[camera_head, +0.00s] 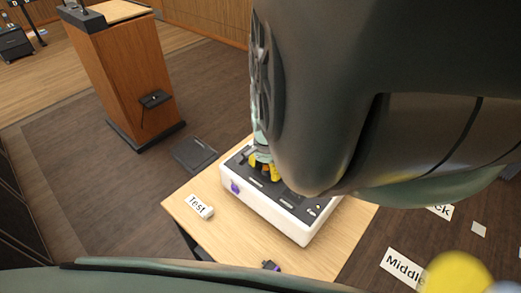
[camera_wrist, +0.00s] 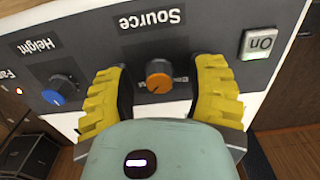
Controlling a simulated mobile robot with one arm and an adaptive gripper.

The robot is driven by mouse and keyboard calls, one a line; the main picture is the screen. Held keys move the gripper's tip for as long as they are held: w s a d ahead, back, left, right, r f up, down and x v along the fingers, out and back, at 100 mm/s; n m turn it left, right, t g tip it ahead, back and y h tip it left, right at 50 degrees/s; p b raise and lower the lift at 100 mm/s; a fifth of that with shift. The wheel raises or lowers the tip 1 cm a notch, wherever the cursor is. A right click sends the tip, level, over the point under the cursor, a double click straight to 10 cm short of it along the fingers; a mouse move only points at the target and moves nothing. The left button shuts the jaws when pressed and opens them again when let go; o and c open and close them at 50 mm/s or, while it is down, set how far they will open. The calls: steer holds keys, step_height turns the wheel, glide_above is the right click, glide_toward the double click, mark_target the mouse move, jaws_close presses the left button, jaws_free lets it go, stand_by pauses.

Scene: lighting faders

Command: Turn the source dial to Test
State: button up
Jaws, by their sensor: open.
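The source dial (camera_wrist: 158,75) is an orange knob with a dark rim on the dark panel, under the upside-down word "Source" in the wrist view. My gripper (camera_wrist: 161,68) is open, with one ribbed yellow finger on each side of the dial. Gaps show between the fingers and the dial. Small position labels beside the dial are partly hidden by the fingers, so I cannot read its setting. In the head view my gripper (camera_head: 264,170) is over the white console (camera_head: 290,229), and my arm hides much of the panel and the dial.
A lectern (camera_head: 130,70) stands behind.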

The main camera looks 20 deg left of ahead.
mark_target(267, 167)
steer(key=shift+w+d+r+n+p, duration=0.15)
steer(key=shift+n+p, duration=0.2)
steer(key=shift+n, duration=0.25)
steer(key=n+p, duration=0.1)
steer(key=n, duration=0.1)
steer(key=shift+n, duration=0.4)
steer(key=n, duration=0.5)
steer(key=shift+n, duration=0.3)
steer(key=n, duration=0.3)
steer(key=shift+f+n, duration=0.2)
steer(key=shift+n, duration=0.2)
steer(key=n, duration=0.3)
steer(key=shift+n, duration=0.4)
steer(key=shift+r+n, duration=0.2)
steer(key=shift+n, duration=0.2)
steer(key=shift+r, duration=0.85)
step_height(267, 167, up, 15)
steer(key=p, duration=0.5)
steer(key=w+a+r+m+t+y+p, duration=0.1)
steer(key=w+a+r+t+y+p, duration=0.1)
steer(key=a, duration=0.6)
steer(key=w+a+r+m+t+y+p, duration=0.2)
steer(key=w+a+r+y, duration=0.3)
steer(key=a, duration=0.4)
steer(key=shift+w+a+r, duration=0.15)
steer(key=shift+w+r, duration=0.55)
steer(key=shift+w, duration=0.15)
steer(key=shift+w+t, duration=0.1)
steer(key=shift+t, duration=0.2)
